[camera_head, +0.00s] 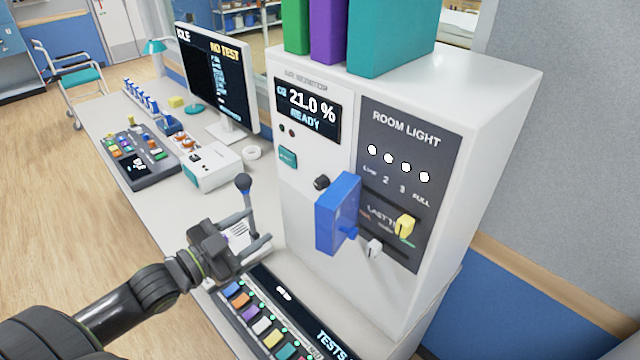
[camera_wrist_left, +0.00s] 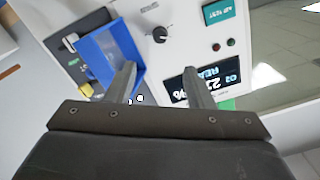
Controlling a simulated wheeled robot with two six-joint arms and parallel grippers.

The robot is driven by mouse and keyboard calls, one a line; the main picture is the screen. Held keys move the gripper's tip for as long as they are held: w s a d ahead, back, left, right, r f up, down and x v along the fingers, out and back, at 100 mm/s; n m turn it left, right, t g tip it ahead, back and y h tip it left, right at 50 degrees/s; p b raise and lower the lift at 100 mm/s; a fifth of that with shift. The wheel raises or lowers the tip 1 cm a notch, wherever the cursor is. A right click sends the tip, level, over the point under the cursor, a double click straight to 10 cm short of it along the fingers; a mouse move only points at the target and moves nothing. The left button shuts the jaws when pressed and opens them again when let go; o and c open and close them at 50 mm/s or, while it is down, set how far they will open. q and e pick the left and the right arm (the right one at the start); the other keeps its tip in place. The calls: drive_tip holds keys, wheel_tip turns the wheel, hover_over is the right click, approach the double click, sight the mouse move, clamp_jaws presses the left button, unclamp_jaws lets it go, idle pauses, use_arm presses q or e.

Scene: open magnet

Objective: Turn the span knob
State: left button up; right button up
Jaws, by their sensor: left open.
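A small black knob (camera_head: 321,182) sits on the front of the white cabinet (camera_head: 300,215), below the O2 display (camera_head: 308,108) that reads 21.0 %. It also shows in the left wrist view (camera_wrist_left: 161,34), with a small label I cannot read clearly. My left gripper (camera_head: 260,225) is open and empty, in front of the cabinet, to the left of and below the knob. In the left wrist view the knob lies beyond the gap between the two fingers (camera_wrist_left: 160,82), apart from them. My right gripper is not in view.
A blue box-like part (camera_head: 337,213) juts from the cabinet just right of the knob, close to one finger in the wrist view. A dark panel (camera_head: 410,160) with a yellow lever (camera_head: 405,225) is farther right. Colored buttons (camera_head: 262,325) line the desk front.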

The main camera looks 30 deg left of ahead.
use_arm(q)
drive_tip(key=b, duration=0.4)
approach(317, 185)
drive_tip(key=x, duration=0.9)
drive_tip(key=shift+w+d+p, duration=0.15)
drive_tip(key=shift+p, duration=0.2)
drive_tip(key=shift+c, duration=0.5)
drive_tip(key=c, duration=0.9)
drive_tip(key=shift+n, duration=0.8)
drive_tip(key=o, duration=1)
